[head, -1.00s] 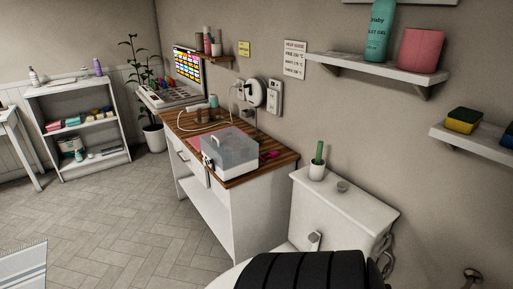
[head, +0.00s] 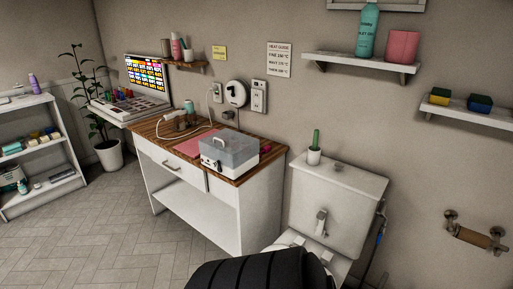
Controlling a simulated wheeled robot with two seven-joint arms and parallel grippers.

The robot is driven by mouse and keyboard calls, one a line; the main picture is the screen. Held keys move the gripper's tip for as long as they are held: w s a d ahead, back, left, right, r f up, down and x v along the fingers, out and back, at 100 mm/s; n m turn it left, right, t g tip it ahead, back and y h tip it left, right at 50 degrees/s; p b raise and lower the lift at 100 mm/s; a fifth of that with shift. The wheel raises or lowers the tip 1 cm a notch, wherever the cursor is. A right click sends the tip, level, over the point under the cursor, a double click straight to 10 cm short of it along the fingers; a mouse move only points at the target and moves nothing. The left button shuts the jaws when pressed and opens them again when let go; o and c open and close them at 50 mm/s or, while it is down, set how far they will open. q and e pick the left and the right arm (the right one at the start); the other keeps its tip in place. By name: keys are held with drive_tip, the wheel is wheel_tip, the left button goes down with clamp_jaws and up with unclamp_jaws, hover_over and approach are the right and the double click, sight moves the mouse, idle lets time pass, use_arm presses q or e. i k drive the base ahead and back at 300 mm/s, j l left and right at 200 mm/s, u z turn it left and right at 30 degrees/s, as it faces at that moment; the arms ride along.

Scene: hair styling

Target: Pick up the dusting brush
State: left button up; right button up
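I cannot make out a dusting brush for certain in the head view. A wooden-topped vanity (head: 238,180) stands against the wall, with a lidded clear-and-white box (head: 229,155), a pink mat and a hair dryer (head: 181,116) with a white cord on it. A small magenta item (head: 265,149) lies by the box's right side, too small to identify. Neither gripper is in view.
A white toilet (head: 335,190) stands right of the vanity, a white cup (head: 314,157) with a green upright item on its tank. Wall shelves (head: 362,63) hang above. A shelf unit (head: 40,150) and potted plant (head: 108,155) stand left. Floor before the vanity is clear.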

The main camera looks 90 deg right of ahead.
sight(316, 133)
drive_tip(key=i+l+z, duration=0.2)
drive_tip(key=z, duration=0.2)
drive_tip(key=i+z, duration=0.4)
drive_tip(key=i+l+z, duration=0.1)
drive_tip(key=i+z, duration=0.15)
drive_tip(key=z, duration=0.2)
drive_tip(key=i+j+z, duration=0.1)
drive_tip(key=i+z, duration=0.3)
drive_tip(key=i+j+z, duration=0.15)
drive_tip(key=z, duration=0.25)
